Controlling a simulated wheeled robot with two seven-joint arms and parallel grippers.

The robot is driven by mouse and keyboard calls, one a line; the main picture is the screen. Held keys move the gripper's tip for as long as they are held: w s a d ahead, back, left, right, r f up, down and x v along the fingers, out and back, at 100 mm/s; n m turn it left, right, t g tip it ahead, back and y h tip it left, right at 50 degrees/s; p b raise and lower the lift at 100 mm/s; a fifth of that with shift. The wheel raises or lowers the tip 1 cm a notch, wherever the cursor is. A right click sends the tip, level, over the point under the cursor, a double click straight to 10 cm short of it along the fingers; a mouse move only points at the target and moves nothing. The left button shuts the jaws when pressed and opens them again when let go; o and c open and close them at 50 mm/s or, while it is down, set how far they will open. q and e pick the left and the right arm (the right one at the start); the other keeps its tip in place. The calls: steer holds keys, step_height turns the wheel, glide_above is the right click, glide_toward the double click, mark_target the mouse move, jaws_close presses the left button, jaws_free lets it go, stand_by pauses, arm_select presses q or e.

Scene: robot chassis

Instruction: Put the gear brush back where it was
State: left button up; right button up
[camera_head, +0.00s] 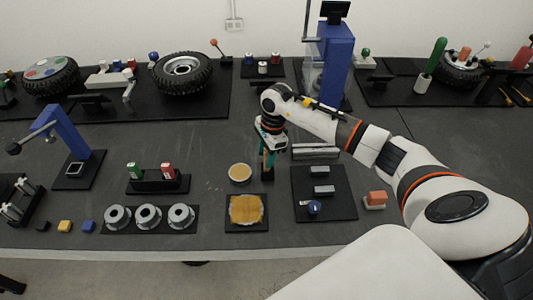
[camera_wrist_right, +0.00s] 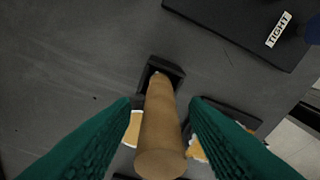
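The gear brush (camera_wrist_right: 160,130) shows in the right wrist view as a tan wooden handle. Its far end is in a small black square holder (camera_wrist_right: 176,68), and the bristles are hidden. The holder (camera_head: 267,174) also shows in the head view, below the gripper. My right gripper (camera_head: 268,150) points down over it. In the wrist view its teal fingers (camera_wrist_right: 163,102) are open, one on each side of the handle, with a visible gap on both sides. My left gripper is not in view.
A round tan dish (camera_head: 240,172) and a black tray with a yellow-brown pad (camera_head: 246,209) are close to the left of the holder. A black mat (camera_head: 333,205) with grey parts lies to the right.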

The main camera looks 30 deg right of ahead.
steer(key=shift+r, duration=0.45)
step_height(320, 180, up, 11)
steer(key=d+b, duration=0.1)
steer(key=b, duration=0.1)
steer(key=shift+s+d+r, duration=0.15)
steer(key=shift+d, duration=0.25)
